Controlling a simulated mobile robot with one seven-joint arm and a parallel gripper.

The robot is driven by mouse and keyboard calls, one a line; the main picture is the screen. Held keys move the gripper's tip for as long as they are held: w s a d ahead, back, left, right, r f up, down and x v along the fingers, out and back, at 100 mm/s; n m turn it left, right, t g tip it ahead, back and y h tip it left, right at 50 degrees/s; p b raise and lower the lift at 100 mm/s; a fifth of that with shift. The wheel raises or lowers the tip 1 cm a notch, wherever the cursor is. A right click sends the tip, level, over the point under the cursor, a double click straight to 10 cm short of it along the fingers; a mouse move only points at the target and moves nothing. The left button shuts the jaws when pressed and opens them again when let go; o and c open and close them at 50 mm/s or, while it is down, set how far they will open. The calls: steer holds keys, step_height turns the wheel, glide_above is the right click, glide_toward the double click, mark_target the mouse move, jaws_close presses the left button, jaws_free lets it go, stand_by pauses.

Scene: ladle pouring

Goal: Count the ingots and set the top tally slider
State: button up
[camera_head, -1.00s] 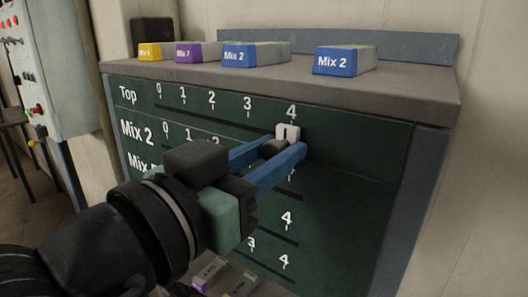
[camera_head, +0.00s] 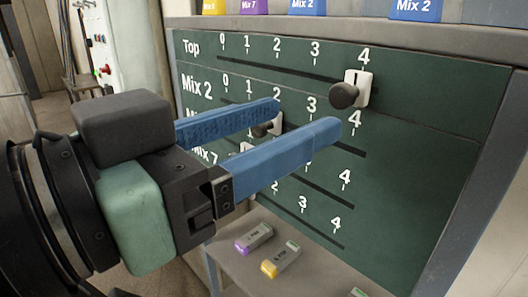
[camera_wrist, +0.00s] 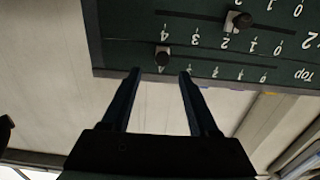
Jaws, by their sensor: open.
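The top tally slider (camera_head: 357,89) is a white plate with a dark round knob. It stands at the 4 on the row marked Top of the dark green tally board (camera_head: 430,120). My gripper (camera_head: 306,113) has two blue fingers, open and empty, in front of the board to the left of and below that knob in the head view. In the wrist view the top knob (camera_wrist: 162,57) shows just beyond the gap between the open fingertips (camera_wrist: 160,72), apart from them. Several labelled ingots, such as a blue Mix 2 ingot (camera_head: 416,9), sit on the ledge, cut off by the frame top.
The Mix 2 slider (camera_head: 268,126) stands near 2, partly behind my fingers; its knob also shows in the wrist view (camera_wrist: 242,20). A lower white slider (camera_head: 246,148) is mostly hidden. Purple-ended (camera_head: 254,238) and yellow-ended (camera_head: 281,259) blocks lie on a lower shelf.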

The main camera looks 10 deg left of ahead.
steer(key=v, duration=0.3)
steer(key=shift+s+a+b, duration=0.15)
steer(key=shift+s+b, duration=0.15)
